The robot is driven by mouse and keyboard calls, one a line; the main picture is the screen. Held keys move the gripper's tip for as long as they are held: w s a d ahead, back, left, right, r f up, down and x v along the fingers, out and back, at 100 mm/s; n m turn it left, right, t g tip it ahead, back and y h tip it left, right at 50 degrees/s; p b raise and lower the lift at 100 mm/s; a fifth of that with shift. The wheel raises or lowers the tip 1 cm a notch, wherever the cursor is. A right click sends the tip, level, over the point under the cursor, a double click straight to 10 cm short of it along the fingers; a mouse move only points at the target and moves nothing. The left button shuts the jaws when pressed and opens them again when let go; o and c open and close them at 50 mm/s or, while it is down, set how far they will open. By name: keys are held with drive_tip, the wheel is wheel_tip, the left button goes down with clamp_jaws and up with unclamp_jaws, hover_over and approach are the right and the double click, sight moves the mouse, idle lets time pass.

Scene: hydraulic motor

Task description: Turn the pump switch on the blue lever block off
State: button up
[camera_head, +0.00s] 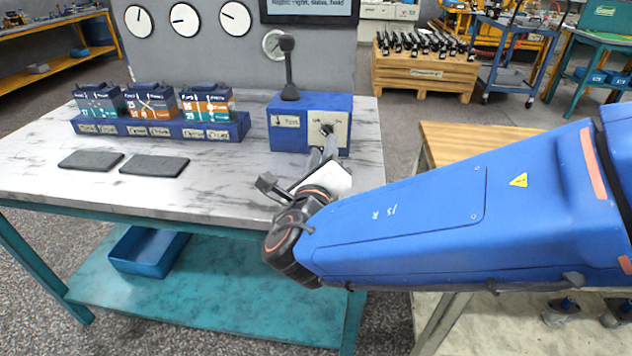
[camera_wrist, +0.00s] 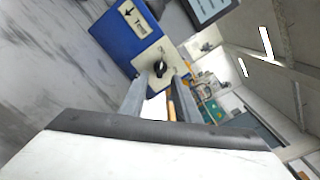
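The blue lever block (camera_head: 284,138) stands at the right end of the grey-white table, with a tall black lever on top. Its front has a pale plate with a black switch knob (camera_head: 327,129), the pump switch. In the wrist view the block (camera_wrist: 113,40) looks tilted, and the black knob (camera_wrist: 160,68) sits on its pale plate. My gripper (camera_wrist: 160,80) is open, its two grey fingers apart with the knob showing just beyond and between their tips. In the head view my gripper (camera_head: 324,156) is just in front of the plate. I cannot tell whether the fingers touch the knob.
A blue rack (camera_head: 160,129) with three labelled modules stands left of the block. Two dark flat pads (camera_head: 154,165) lie in front of it. A panel with gauges (camera_head: 185,20) rises behind. A wooden-topped table (camera_head: 470,140) is at right, under my arm.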

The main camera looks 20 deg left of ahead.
drive_tip(key=v, duration=1.1)
idle(0.3)
